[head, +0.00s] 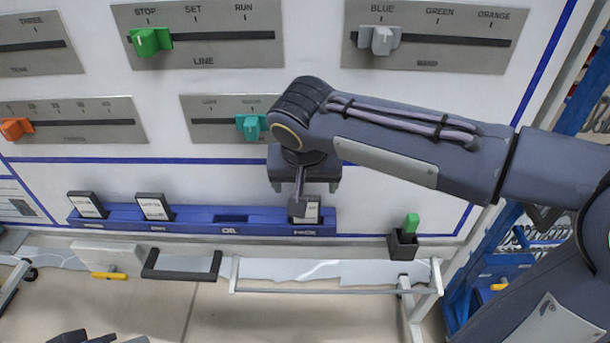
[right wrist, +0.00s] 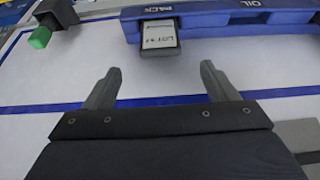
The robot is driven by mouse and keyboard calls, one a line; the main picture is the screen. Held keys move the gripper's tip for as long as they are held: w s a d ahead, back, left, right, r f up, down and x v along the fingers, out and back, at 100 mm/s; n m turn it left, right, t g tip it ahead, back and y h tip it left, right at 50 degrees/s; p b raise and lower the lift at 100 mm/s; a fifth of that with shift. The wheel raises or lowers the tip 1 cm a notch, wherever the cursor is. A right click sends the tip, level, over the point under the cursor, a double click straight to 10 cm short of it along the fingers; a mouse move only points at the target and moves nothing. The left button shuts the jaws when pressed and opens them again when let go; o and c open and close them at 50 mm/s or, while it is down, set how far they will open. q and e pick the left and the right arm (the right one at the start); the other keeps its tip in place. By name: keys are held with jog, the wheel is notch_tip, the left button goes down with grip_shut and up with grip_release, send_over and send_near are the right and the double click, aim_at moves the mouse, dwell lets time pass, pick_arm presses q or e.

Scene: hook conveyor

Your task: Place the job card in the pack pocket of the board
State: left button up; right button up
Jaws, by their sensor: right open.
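The job card (head: 313,209), dark-framed with a pale printed face, stands in the pack pocket at the right end of the board's blue rail (head: 185,226). The right wrist view shows the card (right wrist: 159,38) in the pocket marked PACK (right wrist: 158,10). My right gripper (head: 300,203) is in front of the card in the head view and partly covers it. In the right wrist view my right gripper (right wrist: 159,70) is open, with nothing between its fingers, apart from the card. Dark parts at the head view's bottom left edge may be my left gripper (head: 85,337); its jaws are unclear.
Two other cards stand in the rail's left pockets (head: 87,204) (head: 154,206); the oil pocket (head: 231,218) looks empty. A black holder (head: 403,246) with a green piece (head: 411,223) is right of the rail. Slider panels (head: 200,35) are above. A black handle (head: 181,273) juts out below.

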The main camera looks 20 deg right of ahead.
jog(key=s+d+f+y, duration=0.2)
jog(key=s+d, duration=0.6)
jog(key=s, duration=0.1)
jog(key=s+f+n+t+y, duration=0.1)
jog(key=s+f+y, duration=0.2)
jog(key=s+f, duration=0.3)
jog(key=s, duration=0.3)
jog(key=shift+s+d+f, duration=0.25)
jog(key=shift+s+f, duration=0.05)
jog(key=shift+s, duration=0.05)
